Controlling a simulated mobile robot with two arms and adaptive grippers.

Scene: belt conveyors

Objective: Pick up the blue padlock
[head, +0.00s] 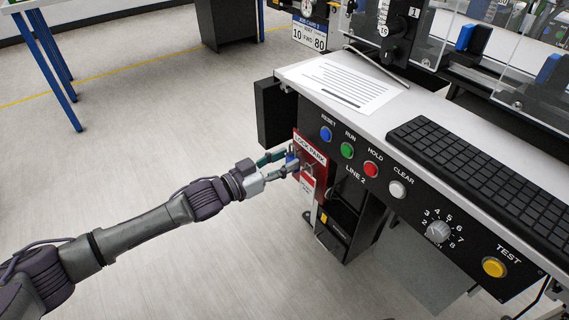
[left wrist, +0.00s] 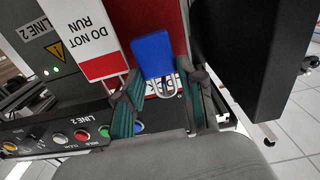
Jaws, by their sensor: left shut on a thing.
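The blue padlock (left wrist: 153,52) shows in the left wrist view in front of a red board, its metal shackle (left wrist: 166,91) toward the bottom of the picture. My left gripper (left wrist: 162,76) has one finger on each side of the padlock and is shut on it. In the head view the gripper (head: 287,164) is at the red LOCK PARK board (head: 311,149), with only a small bit of the blue padlock (head: 291,157) showing between the fingers. I cannot tell whether the shackle still touches the board's hook. My right gripper is not in view.
A red and white DO NOT RUN tag (left wrist: 92,45) hangs beside the padlock. The console panel (head: 410,205) with coloured buttons, a keyboard (head: 485,175) and a paper sheet (head: 352,84) is to the right. A black box (head: 272,113) adjoins the board. Open floor lies left.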

